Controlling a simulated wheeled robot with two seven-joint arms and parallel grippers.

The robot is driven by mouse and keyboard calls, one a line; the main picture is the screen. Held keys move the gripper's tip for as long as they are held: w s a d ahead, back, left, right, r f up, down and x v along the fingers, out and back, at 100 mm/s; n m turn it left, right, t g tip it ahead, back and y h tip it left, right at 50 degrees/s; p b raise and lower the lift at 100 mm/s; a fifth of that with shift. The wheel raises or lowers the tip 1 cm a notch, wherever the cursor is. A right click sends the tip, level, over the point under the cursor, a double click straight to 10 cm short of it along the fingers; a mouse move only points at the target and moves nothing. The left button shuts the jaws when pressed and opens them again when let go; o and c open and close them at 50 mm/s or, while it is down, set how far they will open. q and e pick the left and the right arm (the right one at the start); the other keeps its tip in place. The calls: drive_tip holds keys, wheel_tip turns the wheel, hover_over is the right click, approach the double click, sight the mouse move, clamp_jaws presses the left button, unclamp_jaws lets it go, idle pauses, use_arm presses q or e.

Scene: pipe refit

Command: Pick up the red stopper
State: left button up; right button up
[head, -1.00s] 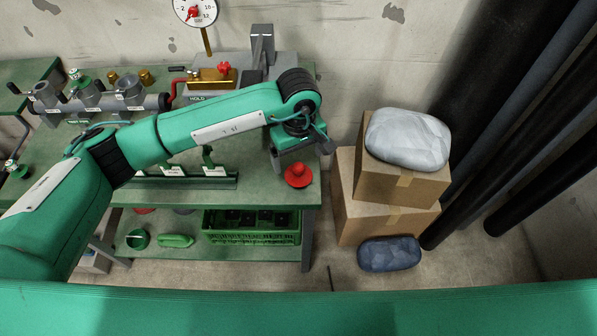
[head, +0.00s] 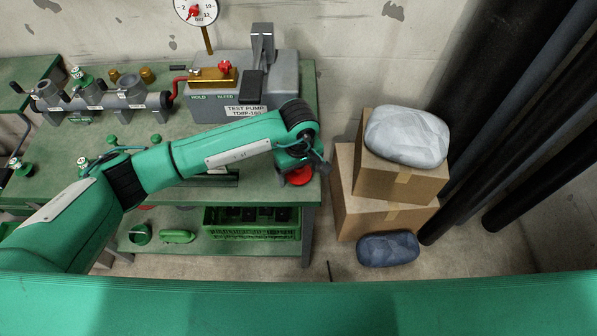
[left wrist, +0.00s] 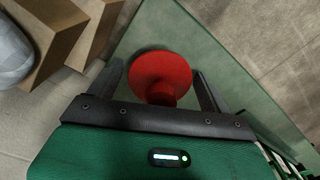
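The red stopper (head: 300,177) sits near the right front corner of the green workbench top (head: 225,135). It has a wide round disc and a narrower knob. In the left wrist view the stopper (left wrist: 160,72) lies between the two dark fingers of my left gripper (left wrist: 160,80), which stand apart with gaps on both sides. In the head view my left gripper (head: 298,168) is directly over the stopper and hides part of it. The knob's end is partly hidden by the gripper body in the wrist view. My right gripper is not in view.
A grey test pump (head: 270,75) with a gauge (head: 196,10) and a grey pipe manifold (head: 100,98) stand at the bench's back. Right of the bench are stacked cardboard boxes (head: 385,215) with a wrapped bundle on top. A green crate (head: 252,222) is on the lower shelf.

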use_arm(q)
drive_tip(key=c, duration=0.9)
drive_tip(key=shift+r, duration=0.1)
